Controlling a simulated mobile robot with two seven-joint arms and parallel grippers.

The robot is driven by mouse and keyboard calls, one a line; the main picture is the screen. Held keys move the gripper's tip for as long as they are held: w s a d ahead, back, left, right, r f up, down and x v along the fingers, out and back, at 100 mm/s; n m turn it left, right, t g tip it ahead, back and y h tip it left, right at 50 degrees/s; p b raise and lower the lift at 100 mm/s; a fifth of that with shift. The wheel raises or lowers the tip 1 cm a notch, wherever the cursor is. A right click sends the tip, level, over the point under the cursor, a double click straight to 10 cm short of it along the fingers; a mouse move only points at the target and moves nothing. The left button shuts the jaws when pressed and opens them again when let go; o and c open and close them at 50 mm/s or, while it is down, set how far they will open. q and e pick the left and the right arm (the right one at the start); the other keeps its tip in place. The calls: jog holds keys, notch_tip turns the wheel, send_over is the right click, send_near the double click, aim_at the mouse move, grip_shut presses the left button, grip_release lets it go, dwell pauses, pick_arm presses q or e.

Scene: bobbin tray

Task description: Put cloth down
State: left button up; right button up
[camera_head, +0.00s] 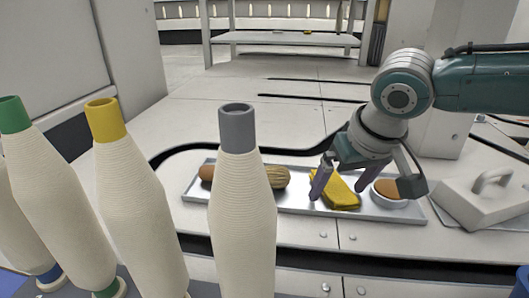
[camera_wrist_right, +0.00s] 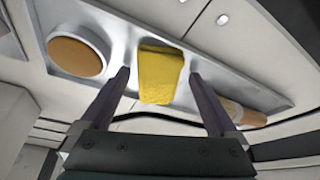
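A folded yellow cloth (camera_head: 338,193) lies on a long grey metal tray (camera_head: 298,200) on the white counter. It also shows in the right wrist view (camera_wrist_right: 160,75). My right gripper (camera_head: 342,192) is just above the cloth, pointing down. In the right wrist view its two purple fingers (camera_wrist_right: 158,76) are spread apart, with the cloth between and beyond them and a gap on each side. The gripper is open and holds nothing. Whether the fingertips touch the tray cannot be told. My left gripper is not in view.
A bowl with brown contents (camera_head: 390,190) sits right of the cloth on the tray, close to my right gripper. Brown rolls (camera_head: 273,178) lie left. Several cream bobbins, one grey-topped (camera_head: 243,215), stand in front. A grey handled block (camera_head: 487,200) stands at right.

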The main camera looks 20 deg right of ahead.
jog(key=shift+r, duration=0.35)
jog(key=p+v, duration=1)
jog(key=v, duration=0.1)
jog(key=shift+s+r, duration=0.2)
jog(key=shift+r, duration=0.1)
